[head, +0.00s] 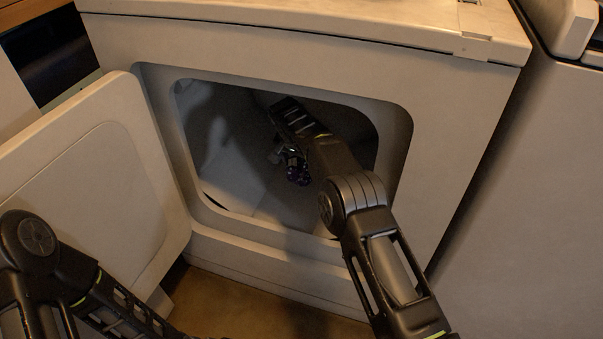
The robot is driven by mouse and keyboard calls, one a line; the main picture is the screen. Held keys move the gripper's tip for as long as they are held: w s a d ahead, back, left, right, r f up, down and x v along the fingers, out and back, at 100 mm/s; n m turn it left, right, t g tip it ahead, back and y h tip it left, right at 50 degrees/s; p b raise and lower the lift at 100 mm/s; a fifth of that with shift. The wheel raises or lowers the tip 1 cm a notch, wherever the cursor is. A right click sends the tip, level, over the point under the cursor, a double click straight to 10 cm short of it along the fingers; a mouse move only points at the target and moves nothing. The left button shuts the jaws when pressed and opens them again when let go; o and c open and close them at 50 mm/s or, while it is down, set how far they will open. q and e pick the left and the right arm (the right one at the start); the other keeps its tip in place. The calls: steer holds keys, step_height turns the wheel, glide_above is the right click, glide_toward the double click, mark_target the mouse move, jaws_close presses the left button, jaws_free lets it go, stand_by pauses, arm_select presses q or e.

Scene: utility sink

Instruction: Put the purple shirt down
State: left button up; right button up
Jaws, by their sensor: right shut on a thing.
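The purple shirt (299,176) shows as a small dark purple bunch inside the open white front-loading machine. My right arm reaches through the square opening. My right gripper (290,160) is inside the drum space, shut on the shirt. Much of the shirt and the fingertips is dark or hidden, and I cannot tell whether the shirt touches the machine's inner floor. My left arm crosses the lower left corner, and its gripper is out of the picture.
The machine's door (100,185) stands open to the left of the opening. The opening's rim (398,150) surrounds my right arm closely on the right. Another white appliance (535,200) stands at the right. Brown floor (235,305) shows below.

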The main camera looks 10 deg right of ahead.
mark_target(299, 165)
step_height(299, 165, down, 4)
steer(key=shift+f+b, duration=0.25)
steer(key=shift+b, duration=0.6)
steer(key=shift+f, duration=0.15)
steer(key=o, duration=1.3)
steer(key=shift+c, duration=0.2)
steer(key=p+v, duration=0.3)
steer(key=v, duration=0.3)
steer(key=shift+r, duration=0.4)
steer(key=shift+s+a+r, duration=0.15)
steer(key=shift+s+r, duration=0.15)
steer(key=shift+r, duration=0.15)
